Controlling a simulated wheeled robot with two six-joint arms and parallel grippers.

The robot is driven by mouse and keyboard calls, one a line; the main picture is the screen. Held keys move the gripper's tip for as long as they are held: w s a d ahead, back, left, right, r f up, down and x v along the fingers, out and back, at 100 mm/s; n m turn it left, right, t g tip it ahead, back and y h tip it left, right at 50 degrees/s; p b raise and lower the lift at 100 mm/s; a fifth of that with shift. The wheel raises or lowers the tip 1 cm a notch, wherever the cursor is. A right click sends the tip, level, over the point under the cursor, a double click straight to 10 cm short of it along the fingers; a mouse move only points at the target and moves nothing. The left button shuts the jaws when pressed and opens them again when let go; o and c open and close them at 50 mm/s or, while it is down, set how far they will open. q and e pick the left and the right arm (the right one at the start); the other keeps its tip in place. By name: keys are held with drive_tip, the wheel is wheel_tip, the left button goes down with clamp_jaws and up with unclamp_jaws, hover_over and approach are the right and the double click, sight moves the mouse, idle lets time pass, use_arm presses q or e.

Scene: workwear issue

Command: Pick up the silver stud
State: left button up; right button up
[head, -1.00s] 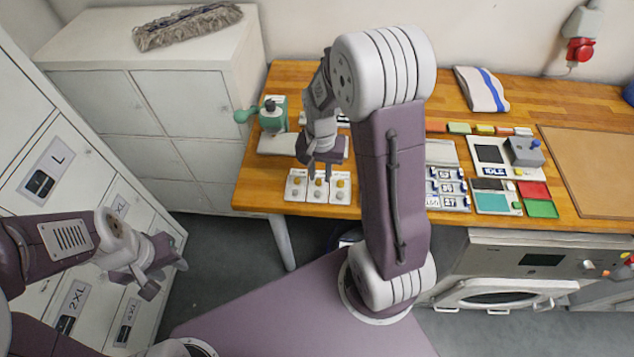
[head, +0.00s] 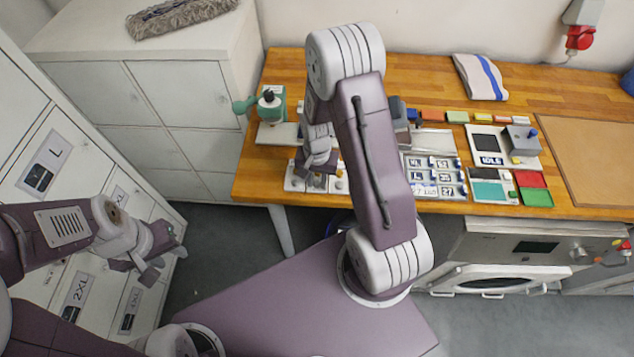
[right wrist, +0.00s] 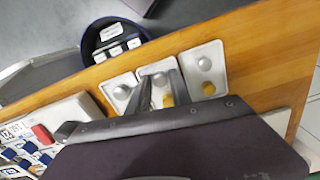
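Three small white trays with round studs lie by the table's front edge. In the right wrist view, the left tray (right wrist: 121,95) shows a silver stud. The middle tray holds a silver stud (right wrist: 159,79) and a gold stud (right wrist: 168,100). The right tray (right wrist: 217,52) has a silver stud (right wrist: 204,63) and a gold stud (right wrist: 209,88). My right gripper (right wrist: 162,78) is open over the middle tray, its fingers appearing on both sides of that silver stud; contact cannot be told. My left gripper (head: 166,260) looks open and empty beside the labelled lockers.
A green hand press (head: 270,105) stands behind the trays. A labelled tag tray (head: 434,178) and a board with coloured pads lie to the right. A dark round bin (right wrist: 94,32) with labelled pieces is beyond the table edge in the right wrist view.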

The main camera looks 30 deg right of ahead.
clamp_jaws()
